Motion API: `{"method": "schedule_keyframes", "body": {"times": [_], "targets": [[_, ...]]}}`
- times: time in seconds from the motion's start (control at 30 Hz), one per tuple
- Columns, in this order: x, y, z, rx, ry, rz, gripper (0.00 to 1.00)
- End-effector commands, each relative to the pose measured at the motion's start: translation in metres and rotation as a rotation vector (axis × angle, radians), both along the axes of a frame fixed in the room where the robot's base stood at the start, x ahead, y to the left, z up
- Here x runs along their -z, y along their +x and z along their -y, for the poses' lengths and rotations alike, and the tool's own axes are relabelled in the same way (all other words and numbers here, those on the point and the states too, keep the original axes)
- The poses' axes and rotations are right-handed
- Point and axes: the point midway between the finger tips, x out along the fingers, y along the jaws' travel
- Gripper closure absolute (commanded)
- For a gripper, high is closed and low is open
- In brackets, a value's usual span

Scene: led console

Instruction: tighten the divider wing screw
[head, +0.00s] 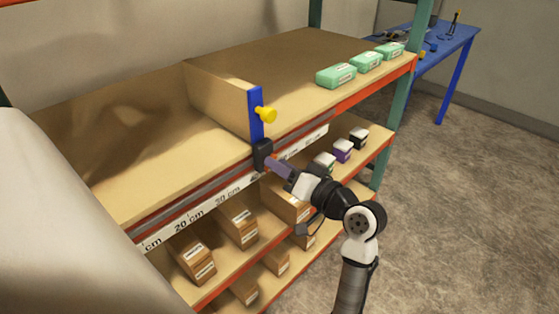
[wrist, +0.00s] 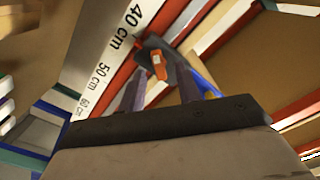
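The divider (head: 215,90) is a tan board standing upright on the upper shelf. A blue upright (head: 256,108) is at its front end, with the yellow wing screw (head: 267,115) near its top. A black block (head: 262,150) is at the upright's foot on the shelf's front rail. My gripper (head: 272,163) is at this block, below the yellow screw. In the wrist view, the purple fingers (wrist: 158,78) stand apart, with the black block and its orange marker (wrist: 159,66) between their tips. Whether they press on it is unclear. The blue upright (wrist: 207,80) shows beside the right finger.
A centimetre scale (head: 190,218) runs along the shelf front. Green boxes (head: 336,76) lie on the upper shelf at right. The air around the yellow screw is clear. A blue table (head: 455,45) stands behind.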

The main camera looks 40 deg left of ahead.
Motion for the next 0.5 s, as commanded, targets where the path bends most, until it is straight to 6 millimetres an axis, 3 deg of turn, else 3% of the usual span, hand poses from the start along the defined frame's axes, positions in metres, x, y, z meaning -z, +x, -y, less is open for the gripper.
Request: {"method": "schedule_keyframes", "body": {"times": [0.37, 0.5], "targets": [[0.0002, 0.0004, -0.0083, 0.000, 0.000, 0.001, 0.66], [0.0001, 0.0003, -0.0081, 0.000, 0.000, 0.001, 0.81]]}}
